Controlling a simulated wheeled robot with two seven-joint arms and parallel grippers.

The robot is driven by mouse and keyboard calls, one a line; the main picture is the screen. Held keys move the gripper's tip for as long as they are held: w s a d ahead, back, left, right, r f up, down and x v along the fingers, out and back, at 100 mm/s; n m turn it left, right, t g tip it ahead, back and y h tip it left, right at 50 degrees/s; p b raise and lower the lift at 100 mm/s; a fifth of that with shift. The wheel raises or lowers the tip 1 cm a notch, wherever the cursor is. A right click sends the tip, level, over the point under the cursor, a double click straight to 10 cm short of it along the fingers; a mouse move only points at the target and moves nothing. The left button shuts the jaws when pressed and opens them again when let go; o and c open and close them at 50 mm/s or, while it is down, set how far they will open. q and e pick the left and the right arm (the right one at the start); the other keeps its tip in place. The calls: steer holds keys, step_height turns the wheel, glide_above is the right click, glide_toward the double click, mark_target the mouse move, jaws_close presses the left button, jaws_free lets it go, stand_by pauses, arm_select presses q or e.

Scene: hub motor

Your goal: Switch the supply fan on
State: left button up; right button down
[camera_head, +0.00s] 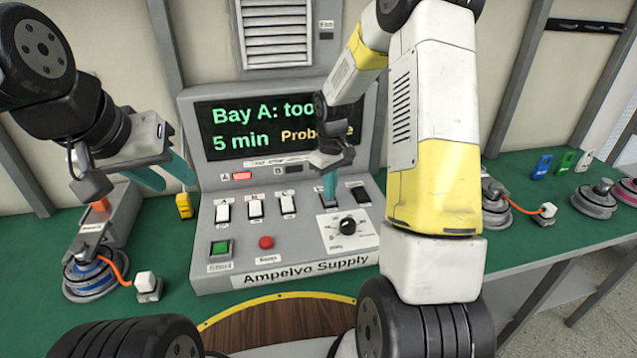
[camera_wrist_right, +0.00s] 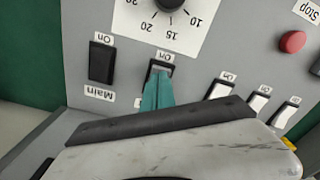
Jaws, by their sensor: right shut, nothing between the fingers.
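The grey supply console (camera_head: 290,273) carries a row of rocker switches. Three are white: the left (camera_head: 223,213), the middle (camera_head: 255,208) and the right (camera_head: 288,204). A black Main switch (camera_head: 361,195) is at the row's right end. My right gripper (camera_head: 330,198) is shut and empty, its teal tips at the dark switch beside Main; they also show in the wrist view (camera_wrist_right: 158,88). The tips overlap that switch (camera_wrist_right: 159,68); contact cannot be told. Its name label is hidden, and I cannot read which switch is the fan's. My left gripper (camera_head: 167,173) is open and empty, left of the console.
The console also has a dial (camera_head: 347,226), a green button (camera_head: 220,247), a red stop button (camera_head: 266,242) and a screen (camera_head: 275,125). Hub motors (camera_head: 92,277) with orange cables stand on the green bench at both sides. A round wooden plate (camera_head: 270,318) lies in front.

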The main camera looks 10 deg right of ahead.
steer(key=shift+f, duration=0.65)
stand_by(0.3)
steer(key=shift+r, duration=3.5)
steer(key=s+r+m+t, duration=0.3)
steer(key=s+r, duration=0.8)
steer(key=r, duration=0.3)
steer(key=s+a+r+m+t+y, duration=0.1)
steer(key=s+r, duration=0.1)
steer(key=s, duration=0.4)
steer(key=s+a+r+m+t+y, duration=0.1)
steer(key=s+r+t, duration=0.1)
steer(key=s, duration=0.5)
steer(key=shift+s+r+m, duration=0.15)
steer(key=shift+r+m, duration=0.25)
steer(key=shift+r, duration=0.15)
